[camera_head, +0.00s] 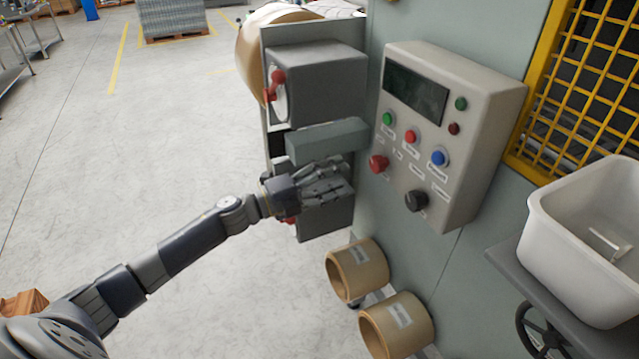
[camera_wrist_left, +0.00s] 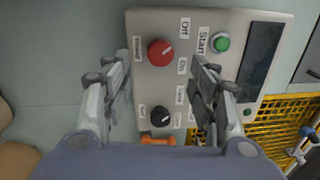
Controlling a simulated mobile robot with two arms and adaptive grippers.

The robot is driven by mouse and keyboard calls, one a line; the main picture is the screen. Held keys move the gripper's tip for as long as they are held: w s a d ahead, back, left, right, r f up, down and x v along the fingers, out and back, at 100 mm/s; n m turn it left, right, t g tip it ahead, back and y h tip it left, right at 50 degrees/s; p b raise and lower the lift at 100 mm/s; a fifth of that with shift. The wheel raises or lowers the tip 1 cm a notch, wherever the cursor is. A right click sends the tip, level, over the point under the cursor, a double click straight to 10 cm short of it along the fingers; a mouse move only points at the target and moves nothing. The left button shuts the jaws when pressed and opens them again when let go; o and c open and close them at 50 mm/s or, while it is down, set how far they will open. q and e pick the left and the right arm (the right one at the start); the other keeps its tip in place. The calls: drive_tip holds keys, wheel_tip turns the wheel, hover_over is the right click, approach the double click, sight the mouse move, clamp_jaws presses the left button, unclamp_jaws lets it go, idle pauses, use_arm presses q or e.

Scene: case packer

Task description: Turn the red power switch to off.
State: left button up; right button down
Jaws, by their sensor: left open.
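The red power switch (camera_head: 378,163) is a round red knob low on the left side of the grey control panel (camera_head: 482,100). In the left wrist view the red knob (camera_wrist_left: 160,53) shows between my fingers, with an Off label and an On label beside it. My left gripper (camera_head: 343,178) is just left of the knob in the head view, with its fingers pointing toward the panel. In the left wrist view my left gripper (camera_wrist_left: 161,66) is open, a finger on each side of the knob, with nothing held. I cannot tell whether a finger touches it. My right gripper is out of view.
A black knob (camera_head: 416,200) is close to the red one. Green (camera_head: 388,118), red (camera_head: 410,136) and blue (camera_head: 438,157) buttons sit above. A grey box with a red-handled switch (camera_head: 275,82) stands left. Tape rolls (camera_head: 357,271) are below, a white bin (camera_head: 570,240) right.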

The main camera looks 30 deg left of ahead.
use_arm(q)
drive_tip(key=shift+v, duration=1.95)
drive_tip(key=shift+d, duration=0.1)
